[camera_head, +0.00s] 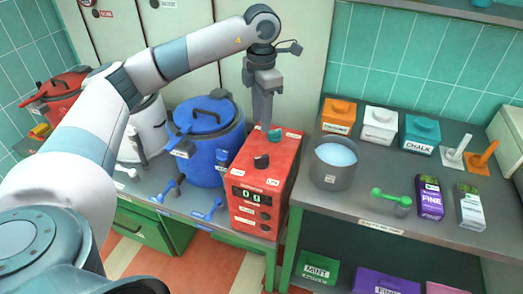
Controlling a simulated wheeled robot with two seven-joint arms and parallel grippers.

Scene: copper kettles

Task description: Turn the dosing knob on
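The red dosing box (245,190) stands at the right end of the left bench, with a lit display (250,194) and dark knobs (265,215) on its front. On its top are a black knob (261,161) and a teal knob (275,134). I cannot read which label marks the dosing knob. My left gripper (266,126) points down over the back of the box top, with its fingertips close to the teal knob. I cannot tell whether they touch it, or whether the fingers are apart. My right gripper is out of view.
A blue lidded drum (208,150) stands left of the box, with blue scoops (208,211) in front. Right of it are a grey pot of pale blue contents (333,170), a green scoop (390,197) and several containers. The bench front between pot and edge is fairly clear.

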